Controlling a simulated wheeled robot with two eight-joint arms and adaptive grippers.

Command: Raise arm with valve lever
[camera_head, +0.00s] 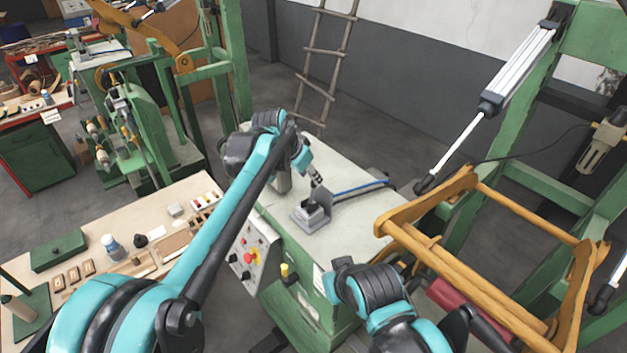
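The valve (312,217) is a small grey box with a dark top and an upright grey plate, on the pale top of the green machine. A blue hose and a dark hose run from it to the right. My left gripper (316,180) points down just above the valve; it is small here, and I cannot tell whether its fingers are open or touch the lever. The orange-yellow arm (425,246) is a barred frame right of the machine top, joined to an extended pneumatic cylinder (518,65). My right arm shows at the bottom, but its gripper is not visible.
A control panel (250,250) with a red button is on the machine's front left side. A workbench (190,188) with small parts stands at left. Green posts and a second cylinder rod (608,287) are at right. A wooden ladder (327,50) leans at the back wall.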

